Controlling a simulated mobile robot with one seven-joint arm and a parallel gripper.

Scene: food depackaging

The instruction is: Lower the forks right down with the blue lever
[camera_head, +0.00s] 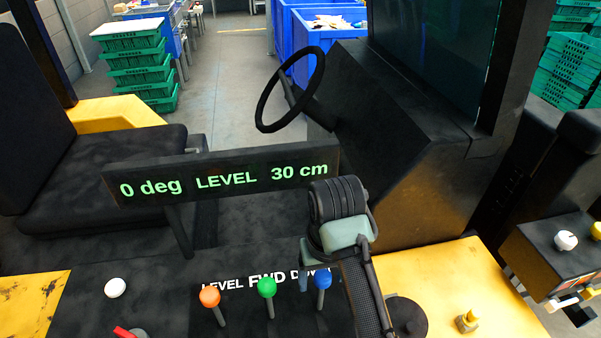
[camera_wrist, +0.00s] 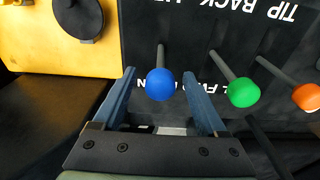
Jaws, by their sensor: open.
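The blue lever (camera_head: 322,281) stands at the right end of a row of three levers on the black console. My gripper (camera_wrist: 159,74) is open, with one finger on each side of the blue knob (camera_wrist: 160,85) in the wrist view. A gap shows between the knob and each finger, so the gripper is not closed on it. In the head view my gripper hides part of the label behind the blue lever. The display (camera_head: 225,176) reads 0 deg, LEVEL and 30 cm. The forks themselves are not in view.
The green lever (camera_head: 267,288) stands close beside the blue one, and the orange lever (camera_head: 209,296) is farther left. A steering wheel (camera_head: 290,90) and dark dashboard rise behind. A white knob (camera_head: 115,288) is at the left. Green crates (camera_head: 140,70) and blue bins stand beyond.

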